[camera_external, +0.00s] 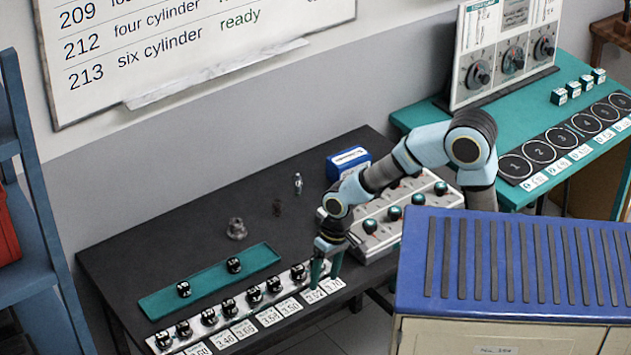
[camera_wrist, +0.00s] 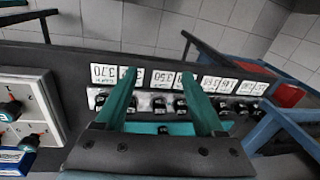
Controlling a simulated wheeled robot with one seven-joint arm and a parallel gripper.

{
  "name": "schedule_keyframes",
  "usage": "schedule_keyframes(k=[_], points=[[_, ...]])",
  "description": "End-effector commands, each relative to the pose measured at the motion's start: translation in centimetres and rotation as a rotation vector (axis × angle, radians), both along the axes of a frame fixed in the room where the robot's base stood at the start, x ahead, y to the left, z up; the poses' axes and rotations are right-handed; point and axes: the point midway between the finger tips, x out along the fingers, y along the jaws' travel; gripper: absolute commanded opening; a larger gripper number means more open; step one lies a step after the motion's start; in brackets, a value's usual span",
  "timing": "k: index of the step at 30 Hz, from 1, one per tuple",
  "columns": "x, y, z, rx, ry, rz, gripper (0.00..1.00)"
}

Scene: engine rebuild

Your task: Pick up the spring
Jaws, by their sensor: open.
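A small dark brown upright piece (camera_external: 277,207), which looks like the spring, stands on the black workbench (camera_external: 205,240) in the external view. It is too small for me to make out coils. My gripper (camera_external: 327,268) is open and empty, with two teal fingers pointing down over the right end of the labelled row at the bench's front edge. It is apart from the brown piece, to its front right. In the wrist view my gripper (camera_wrist: 159,73) frames the row's labels and black parts between its fingers. The spring does not show in the wrist view.
A silver upright part (camera_external: 298,183) and a grey gear-like part (camera_external: 236,230) stand near the brown piece. A teal tray (camera_external: 207,287) holds two black parts. A blue box (camera_external: 348,161) and a white panel with dark green knobs (camera_external: 380,238) stand to the right.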

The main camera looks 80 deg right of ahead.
Motion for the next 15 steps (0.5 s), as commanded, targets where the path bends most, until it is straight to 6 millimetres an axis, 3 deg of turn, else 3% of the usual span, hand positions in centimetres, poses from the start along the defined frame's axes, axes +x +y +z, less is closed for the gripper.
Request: schedule_keyframes(k=[8, 11, 15], points=[[9.0, -7.9, -2.8, 0.332, -0.009, -0.622, 0.71], [11.7, -12.1, -3.0, 0.494, -0.019, -0.860, 0.71], [14.4, -19.4, -2.5, 0.751, -0.042, -1.180, 0.71]])
